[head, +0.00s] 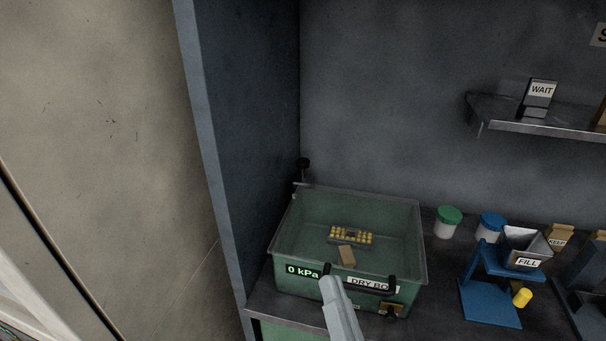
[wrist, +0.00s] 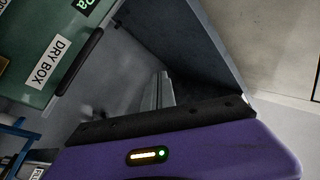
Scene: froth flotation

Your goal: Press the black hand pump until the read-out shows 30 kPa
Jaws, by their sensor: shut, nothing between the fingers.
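The black hand pump (head: 303,164) shows as a round black knob on a thin stem at the back left corner of the dry box (head: 411,276). Its lower part is hidden behind the box. The read-out (head: 301,271) on the box front shows 0 kPa. My gripper (head: 329,284) is shut and empty in front of the box, just right of the read-out and well apart from the pump. In the wrist view, its closed fingers (wrist: 162,88) point toward the grey walls, with the dry box (wrist: 30,62) at upper left. I cannot make out the pump there.
A black handle (head: 378,289) crosses the box front. A dark blue-grey wall panel (head: 250,150) stands close on the left. Green-lidded (head: 447,221) and blue-lidded (head: 490,225) jars, a blue stand (head: 487,305) and a FILL hopper (head: 525,250) are right. A shelf (head: 550,126) is above.

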